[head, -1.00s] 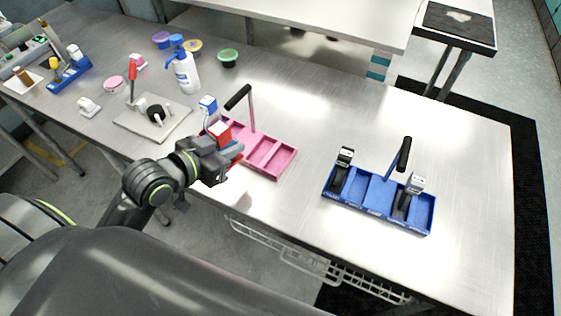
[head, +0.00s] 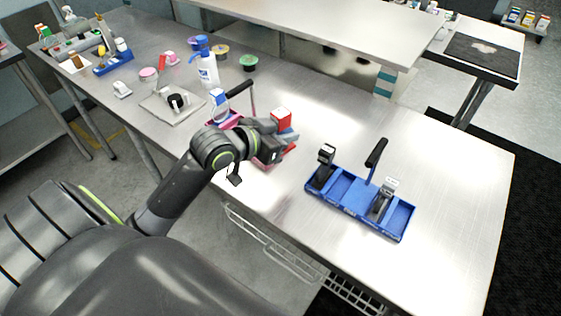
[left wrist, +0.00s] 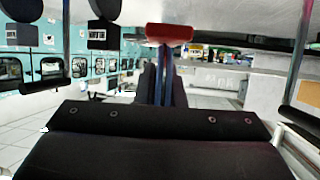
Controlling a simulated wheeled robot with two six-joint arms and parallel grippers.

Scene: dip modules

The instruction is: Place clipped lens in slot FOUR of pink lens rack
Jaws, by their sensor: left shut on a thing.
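The pink lens rack (head: 262,161) stands on the steel table, largely hidden behind my left arm and gripper. Its black-topped post rises behind the arm. A blue-and-white clip (head: 217,98) stands at the rack's left end. My left gripper (head: 287,139) is shut on a red clip with a white face (head: 281,119), over or beside the rack's right end. I cannot tell its height or which slot is under it. In the left wrist view the red clip (left wrist: 168,33) shows beyond the dark fingers; no lens can be made out. My right gripper is not in view.
A white pump bottle (head: 208,70), coloured round pots and a tray (head: 172,104) lie left and behind. The table right of the blue rack is clear.

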